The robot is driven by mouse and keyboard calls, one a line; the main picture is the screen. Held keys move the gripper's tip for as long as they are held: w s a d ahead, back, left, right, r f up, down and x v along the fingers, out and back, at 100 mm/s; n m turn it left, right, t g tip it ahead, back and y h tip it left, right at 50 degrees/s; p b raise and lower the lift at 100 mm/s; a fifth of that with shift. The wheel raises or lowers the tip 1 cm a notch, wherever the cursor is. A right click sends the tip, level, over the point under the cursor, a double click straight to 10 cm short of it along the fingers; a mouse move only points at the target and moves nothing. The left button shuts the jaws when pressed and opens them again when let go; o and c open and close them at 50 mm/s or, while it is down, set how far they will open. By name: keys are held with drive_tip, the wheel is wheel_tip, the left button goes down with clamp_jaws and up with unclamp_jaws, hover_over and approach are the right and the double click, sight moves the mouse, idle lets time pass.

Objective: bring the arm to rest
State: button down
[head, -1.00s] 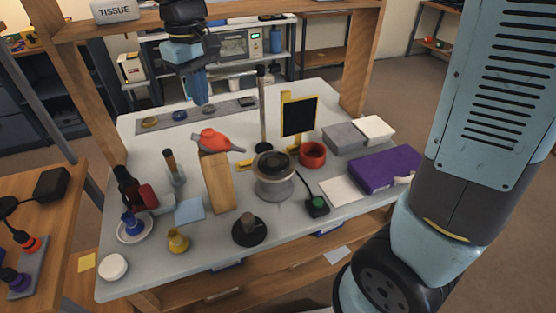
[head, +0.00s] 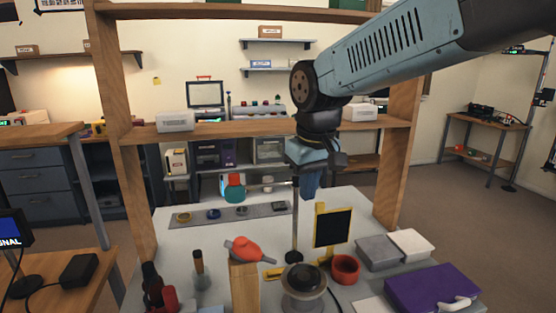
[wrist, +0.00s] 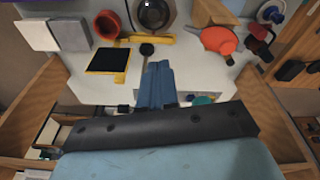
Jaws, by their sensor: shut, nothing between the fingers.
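My gripper (head: 309,187) is blue and points down above the far part of the light table (head: 170,240), near the tall dark post (head: 295,215). Its fingers are together with nothing between them. In the wrist view the shut fingers (wrist: 157,75) show above the table, close to the round top of the post (wrist: 147,49). My arm reaches in from the upper right of the head view and bends down at the wrist.
An orange blower (head: 243,249) sits on a wooden block. A wooden shelf (head: 220,133) crosses behind my wrist.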

drive_tip(key=s+d+m+t, duration=0.1)
drive_tip(key=s+d+m, duration=0.1)
drive_tip(key=s+d, duration=0.3)
drive_tip(key=s+d+m+t, duration=0.2)
drive_tip(key=s+d, duration=0.3)
drive_tip(key=d, duration=0.7)
drive_tip(key=shift+d+m+h, duration=0.15)
drive_tip(key=shift+m+h, duration=0.15)
drive_tip(key=shift+m, duration=0.4)
drive_tip(key=shift+w, duration=0.15)
